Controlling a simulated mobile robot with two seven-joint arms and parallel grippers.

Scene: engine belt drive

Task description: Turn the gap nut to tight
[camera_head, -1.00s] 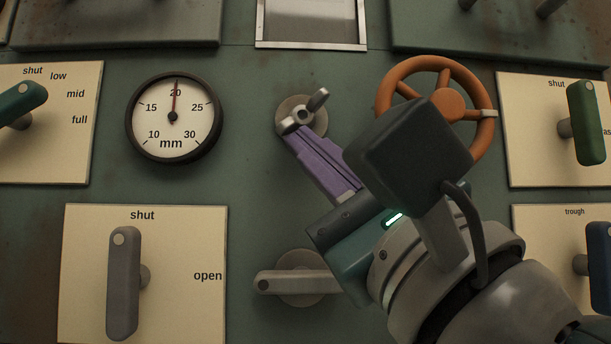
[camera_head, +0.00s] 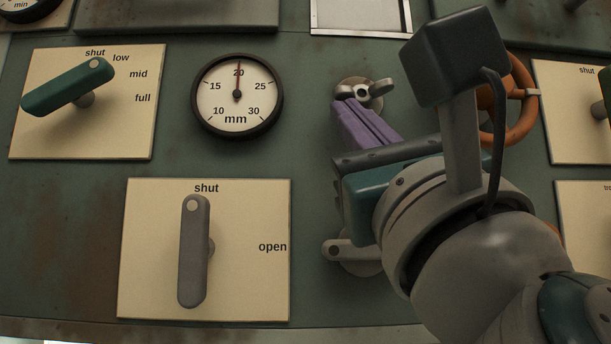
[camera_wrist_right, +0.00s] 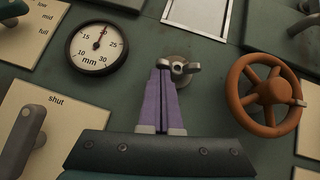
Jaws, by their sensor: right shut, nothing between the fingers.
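The wing nut (camera_head: 376,89), which I take to be the gap nut, sits on a round grey boss right of the mm dial (camera_head: 237,94). Its wings lie nearly level. It also shows in the right wrist view (camera_wrist_right: 181,67). The dial's needle points to about 20. My right gripper (camera_head: 346,104) has purple fingers, shut with nothing between them. Their tips are at the nut's left wing and partly overlap it; I cannot tell whether they touch. In the right wrist view the fingertips (camera_wrist_right: 164,67) are just left of the nut's hub. My left gripper is not in view.
An orange handwheel (camera_wrist_right: 268,97) is right of the nut, partly behind my right wrist in the head view. A grey lever (camera_head: 340,250) is below the nut, close under my gripper. A shut/open lever (camera_head: 194,255) and a green lever (camera_head: 65,88) stand at left.

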